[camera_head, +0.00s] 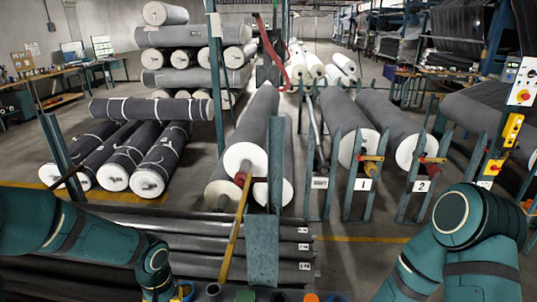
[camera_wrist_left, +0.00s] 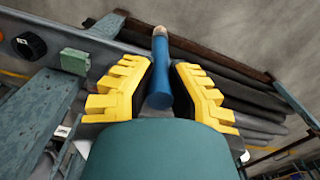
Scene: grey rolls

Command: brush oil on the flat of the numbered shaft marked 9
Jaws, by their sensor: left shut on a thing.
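My left gripper (camera_head: 183,292) is at the bottom edge of the head view, mostly cut off. In the left wrist view its yellow fingers (camera_wrist_left: 161,68) are shut on a blue, round-handled thing (camera_wrist_left: 163,80) with a pale tip, which looks like the brush. Its far end points away from the wrist. Shaft ends in stands carry white plates: a plate marked 1 (camera_head: 362,184) and a plate marked 2 (camera_head: 421,185). A third plate (camera_head: 319,183) is too small to read. I can make out no plate marked 9. My right gripper is below the head view.
A teal post (camera_head: 263,250) and a yellow bar (camera_head: 235,230) stand before the rolls. Long dark rolls (camera_head: 265,247) lie stacked close in front.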

